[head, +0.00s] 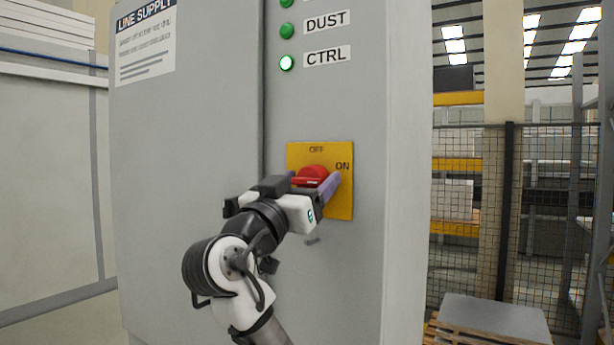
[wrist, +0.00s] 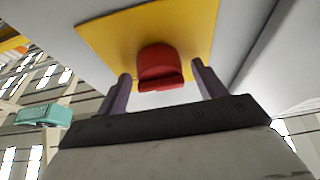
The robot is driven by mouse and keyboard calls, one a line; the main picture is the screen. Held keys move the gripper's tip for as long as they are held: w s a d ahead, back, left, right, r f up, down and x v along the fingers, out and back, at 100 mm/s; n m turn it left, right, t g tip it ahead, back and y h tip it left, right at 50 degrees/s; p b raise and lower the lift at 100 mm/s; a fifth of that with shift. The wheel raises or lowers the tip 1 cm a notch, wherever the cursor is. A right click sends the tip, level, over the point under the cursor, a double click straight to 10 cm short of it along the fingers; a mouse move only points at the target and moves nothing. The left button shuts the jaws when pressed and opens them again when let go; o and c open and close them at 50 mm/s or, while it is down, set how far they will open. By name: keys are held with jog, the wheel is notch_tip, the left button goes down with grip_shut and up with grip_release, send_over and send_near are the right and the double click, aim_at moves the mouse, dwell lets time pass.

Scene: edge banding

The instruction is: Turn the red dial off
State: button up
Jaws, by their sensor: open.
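The red dial (head: 312,174) sits on a yellow plate (head: 341,203) marked OFF at the top and ON at the right, on the grey cabinet (head: 200,150). My gripper (head: 316,186) is in front of the dial, with its purple fingers on either side of it. In the wrist view, the red dial (wrist: 159,66) lies between the two open fingers (wrist: 160,90), with a visible gap on each side. The dial's pointing direction is hard to tell, as the gripper partly hides it in the head view.
Green lamps show above, and the one beside the CTRL label (head: 327,56) is lit brightly. A LINE SUPPLY notice (head: 146,45) is on the cabinet's left. A mesh fence (head: 470,210) and a grey-topped pallet load (head: 490,317) stand to the right.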

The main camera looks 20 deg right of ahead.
jog(key=shift+w+d, duration=0.1)
jog(key=shift+d, duration=0.05)
jog(key=c, duration=1)
jog(key=shift+o, duration=0.2)
